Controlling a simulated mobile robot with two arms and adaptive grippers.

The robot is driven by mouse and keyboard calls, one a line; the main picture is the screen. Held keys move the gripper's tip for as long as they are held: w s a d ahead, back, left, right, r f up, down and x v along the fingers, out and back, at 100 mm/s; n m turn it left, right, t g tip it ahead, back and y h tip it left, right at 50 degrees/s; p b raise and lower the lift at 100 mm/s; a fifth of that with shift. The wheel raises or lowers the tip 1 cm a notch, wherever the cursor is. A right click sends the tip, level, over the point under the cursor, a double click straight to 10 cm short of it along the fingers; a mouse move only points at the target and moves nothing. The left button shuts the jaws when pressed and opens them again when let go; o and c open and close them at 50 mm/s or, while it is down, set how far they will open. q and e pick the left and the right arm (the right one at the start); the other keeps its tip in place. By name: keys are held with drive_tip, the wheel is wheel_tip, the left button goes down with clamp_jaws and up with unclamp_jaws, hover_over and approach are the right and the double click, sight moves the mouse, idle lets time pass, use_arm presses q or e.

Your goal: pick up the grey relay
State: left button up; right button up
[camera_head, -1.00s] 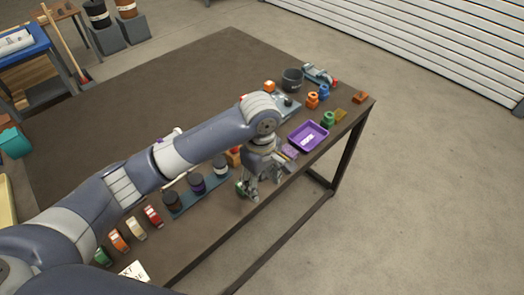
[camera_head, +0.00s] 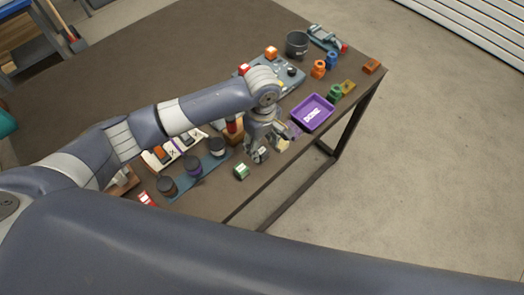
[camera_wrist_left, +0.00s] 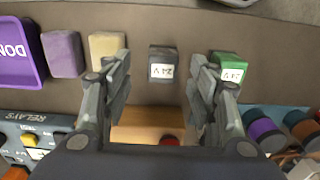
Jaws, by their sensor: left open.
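The grey relay (camera_wrist_left: 163,63) is a small dark grey block with a white label, standing on the table. In the left wrist view it lies ahead of my left gripper (camera_wrist_left: 158,82), between the lines of its two spread fingers, with clear gaps on both sides. My left gripper (camera_head: 267,150) is open and points down at the table's near edge in the head view, where its fingers partly hide the grey relay (camera_head: 262,155). A green relay (camera_wrist_left: 230,68) stands to the right of the grey one, close to the right finger. My right gripper is not in view.
A beige block (camera_wrist_left: 105,45) and a purple block (camera_wrist_left: 62,53) stand left of the grey relay. Beyond them is a purple tray (camera_head: 328,113) marked DONE. Dark cylinders (camera_head: 192,166) stand on a blue strip nearby.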

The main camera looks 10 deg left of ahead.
sight(262, 150)
use_arm(q)
drive_tip(key=f, duration=0.3)
drive_tip(key=shift+s+f, duration=0.15)
drive_tip(key=shift+s, duration=0.05)
drive_tip(key=shift+f, duration=0.15)
drive_tip(key=shift+w, duration=0.1)
drive_tip(key=c, duration=1.1)
drive_tip(key=shift+o, duration=0.2)
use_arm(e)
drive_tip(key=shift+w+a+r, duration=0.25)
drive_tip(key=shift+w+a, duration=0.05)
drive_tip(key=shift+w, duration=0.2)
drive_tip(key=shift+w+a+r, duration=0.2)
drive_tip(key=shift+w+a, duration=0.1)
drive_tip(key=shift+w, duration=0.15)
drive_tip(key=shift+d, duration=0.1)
